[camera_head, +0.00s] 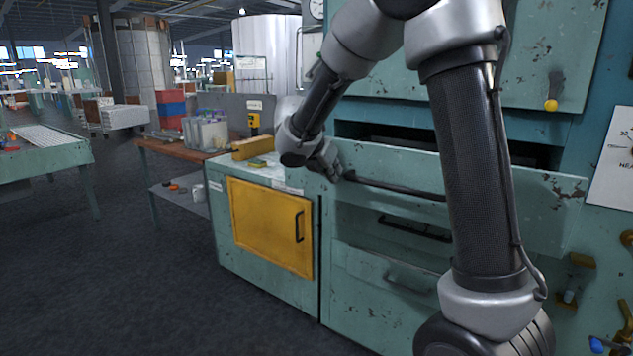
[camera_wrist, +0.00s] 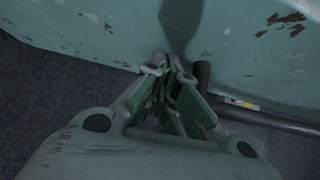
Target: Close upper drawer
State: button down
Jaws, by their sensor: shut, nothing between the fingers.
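The upper drawer (camera_head: 540,205) of the green cabinet stands pulled out, with a dark gap behind its chipped front. Its dark bar handle (camera_head: 395,187) runs along the front, partly hidden by my arm. My gripper (camera_head: 335,170) is at the left end of the drawer front, near the left end of the handle. In the wrist view my gripper (camera_wrist: 172,80) is shut and empty, its tips close to the green drawer front (camera_wrist: 110,30). The handle (camera_wrist: 265,122) lies just right of the fingers. I cannot tell whether the tips touch the front.
Below are another drawer with a dark handle (camera_head: 415,229) and a lower drawer (camera_head: 385,268). A yellow cabinet door (camera_head: 270,226) is to the left, with a yellow box (camera_head: 252,148) on top. Valves (camera_head: 578,275) stick out at right. Open floor lies at left.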

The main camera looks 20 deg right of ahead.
jog(key=w+d, duration=0.5)
jog(key=d, duration=0.2)
jog(key=w+d, duration=0.5)
jog(key=d, duration=0.2)
jog(key=w+d, duration=0.5)
jog(key=d, duration=0.2)
jog(key=shift+w+d, duration=0.2)
jog(key=shift+w, duration=0.1)
jog(key=shift+w+d, duration=0.3)
jog(key=shift+d, duration=0.2)
jog(key=shift+r, duration=0.1)
jog(key=shift+w+r, duration=0.1)
